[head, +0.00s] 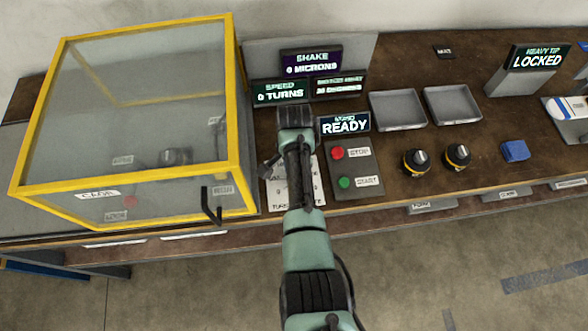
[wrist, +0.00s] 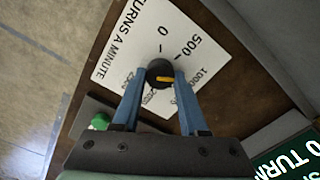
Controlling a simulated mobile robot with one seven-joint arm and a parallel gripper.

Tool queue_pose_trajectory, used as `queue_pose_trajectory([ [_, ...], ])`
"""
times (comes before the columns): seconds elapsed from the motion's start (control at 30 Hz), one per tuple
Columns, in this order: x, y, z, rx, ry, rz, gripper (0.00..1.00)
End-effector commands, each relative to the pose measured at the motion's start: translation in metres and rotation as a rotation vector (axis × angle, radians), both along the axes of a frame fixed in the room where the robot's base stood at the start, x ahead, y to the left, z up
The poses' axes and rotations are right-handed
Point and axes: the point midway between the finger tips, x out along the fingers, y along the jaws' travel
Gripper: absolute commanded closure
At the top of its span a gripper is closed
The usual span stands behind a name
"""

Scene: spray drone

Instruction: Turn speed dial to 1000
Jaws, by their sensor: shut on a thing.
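The speed dial (wrist: 158,70) is a round black knob with a yellow pointer line, on a white scale card (wrist: 130,50) reading "TURNS A MINUTE". In the wrist view its yellow line points right, roughly toward the partly hidden 1000 mark. The 0 and 500 marks are clear; the higher ones are small or partly covered by the fingers. My gripper (wrist: 160,77) is shut on the dial, one blue finger on each side. In the head view my arm hides the dial and much of the card (head: 280,193). The speed display (head: 281,92) reads "0 TURNS".
A yellow-framed clear box (head: 130,110) with a black handle stands left of my arm. A panel with a red stop button (head: 337,153) and a green start button (head: 344,182) lies close on the right. Two grey trays (head: 398,110) and two black-and-yellow pots stand further right.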

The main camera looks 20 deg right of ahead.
Motion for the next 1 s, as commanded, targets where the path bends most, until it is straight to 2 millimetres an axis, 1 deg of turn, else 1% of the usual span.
queue_pose_trajectory([
  [0.3, 0.0014, -0.0013, 0.0017, -0.003, -0.005, -0.085, 1.0],
  [0.73, 0.0016, -0.0018, 0.0018, -0.004, -0.005, -0.094, 1.0],
  [0.77, 0.0016, -0.0018, 0.0019, -0.004, -0.005, -0.094, 0.55],
  [0.9, 0.0012, -0.0015, 0.0015, -0.003, -0.005, -0.094, 0.3],
  [0.93, 0.0011, -0.0014, 0.0014, -0.003, -0.004, -0.094, 0.27],
  [1.0, 0.0008, -0.001, 0.0011, -0.003, -0.003, -0.093, 0.27],
])
